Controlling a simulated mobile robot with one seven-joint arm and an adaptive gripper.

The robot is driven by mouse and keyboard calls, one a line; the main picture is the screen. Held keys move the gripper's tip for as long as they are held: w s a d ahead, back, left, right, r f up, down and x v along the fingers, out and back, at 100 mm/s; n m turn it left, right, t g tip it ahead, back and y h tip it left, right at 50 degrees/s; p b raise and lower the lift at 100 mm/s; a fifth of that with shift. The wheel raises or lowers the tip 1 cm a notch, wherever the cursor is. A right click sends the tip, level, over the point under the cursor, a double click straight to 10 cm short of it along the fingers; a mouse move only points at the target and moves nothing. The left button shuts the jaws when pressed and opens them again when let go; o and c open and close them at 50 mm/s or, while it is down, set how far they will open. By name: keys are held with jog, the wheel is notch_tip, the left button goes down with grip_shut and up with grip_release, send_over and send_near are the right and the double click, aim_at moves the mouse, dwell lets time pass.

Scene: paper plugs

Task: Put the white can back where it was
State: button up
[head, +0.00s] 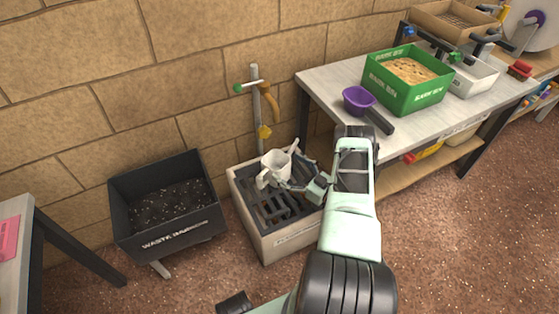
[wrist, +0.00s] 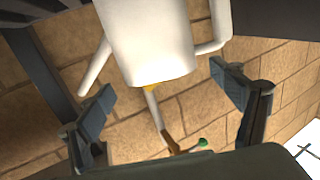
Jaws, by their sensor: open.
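The white can (head: 276,166), with a spout and a handle, is at the grated top of a pale box (head: 270,238) in the head view. Whether it rests on the grate or is just above it I cannot tell. My gripper (head: 296,184) is just to its right, over the grate. In the wrist view the white can (wrist: 148,45) fills the top middle. My gripper's fingers (wrist: 163,88) are spread wide on either side below it, with clear gaps to the can.
A black waste bin (head: 168,205) stands left of the box. A post with a tap (head: 257,105) rises behind it. At right is a bench (head: 335,80) with a purple scoop (head: 358,100) and a green bin (head: 405,85). Floor in front is clear.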

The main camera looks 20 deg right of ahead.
jog(key=p+v, duration=0.1)
jog(key=v, duration=0.6)
jog(key=shift+s, duration=0.2)
jog(key=shift+w, duration=0.1)
